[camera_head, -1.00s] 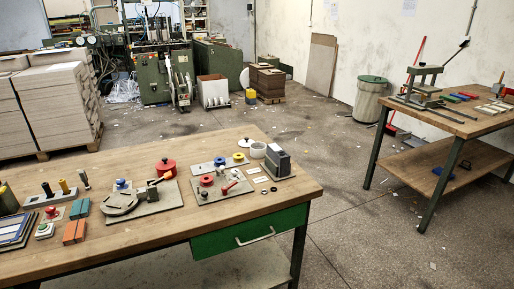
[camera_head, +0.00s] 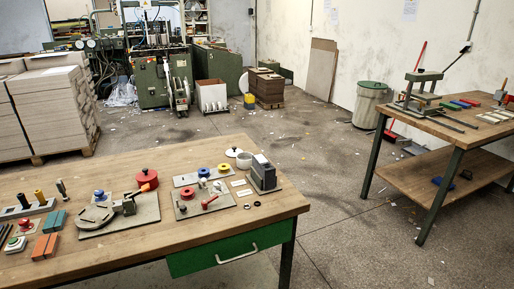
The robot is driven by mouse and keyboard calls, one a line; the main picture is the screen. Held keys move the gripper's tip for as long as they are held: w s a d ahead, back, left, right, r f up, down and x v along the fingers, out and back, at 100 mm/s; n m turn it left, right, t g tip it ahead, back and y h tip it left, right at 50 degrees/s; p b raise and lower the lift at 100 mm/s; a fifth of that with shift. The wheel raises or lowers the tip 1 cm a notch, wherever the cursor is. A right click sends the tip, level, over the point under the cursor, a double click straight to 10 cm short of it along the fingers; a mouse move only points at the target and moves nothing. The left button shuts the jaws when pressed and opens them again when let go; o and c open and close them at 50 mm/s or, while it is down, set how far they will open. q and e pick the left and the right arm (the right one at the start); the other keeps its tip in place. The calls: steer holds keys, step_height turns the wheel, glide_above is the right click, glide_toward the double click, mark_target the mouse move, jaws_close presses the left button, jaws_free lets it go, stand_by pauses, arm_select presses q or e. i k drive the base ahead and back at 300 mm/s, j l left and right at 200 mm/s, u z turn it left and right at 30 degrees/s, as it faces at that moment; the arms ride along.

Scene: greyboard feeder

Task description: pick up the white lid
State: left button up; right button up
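The white lid (camera_head: 233,152) lies near the back right of the wooden workbench (camera_head: 150,248), with a small dark knob on top. A small white pot (camera_head: 244,161) stands just to its right and in front of it. The lid appears to rest on the bench, close to the pot's rim. Neither of my grippers is in view.
A dark grey block-shaped device (camera_head: 264,174) stands right of the pot. Left of it are a board with colored knobs (camera_head: 204,199), a red pot (camera_head: 147,179) and a grey clamp fixture (camera_head: 120,212). A second bench (camera_head: 440,175) stands at right, with open floor between.

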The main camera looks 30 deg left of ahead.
mark_target(232, 153)
steer(key=i+l+z, duration=0.1)
steer(key=i+z, duration=0.2)
steer(key=i, duration=0.3)
steer(key=i+z, duration=0.35)
steer(key=i, duration=0.25)
steer(key=i+j+z, duration=0.3)
steer(key=i, duration=0.25)
steer(key=i+l, duration=0.05)
steer(key=l, duration=0.05)
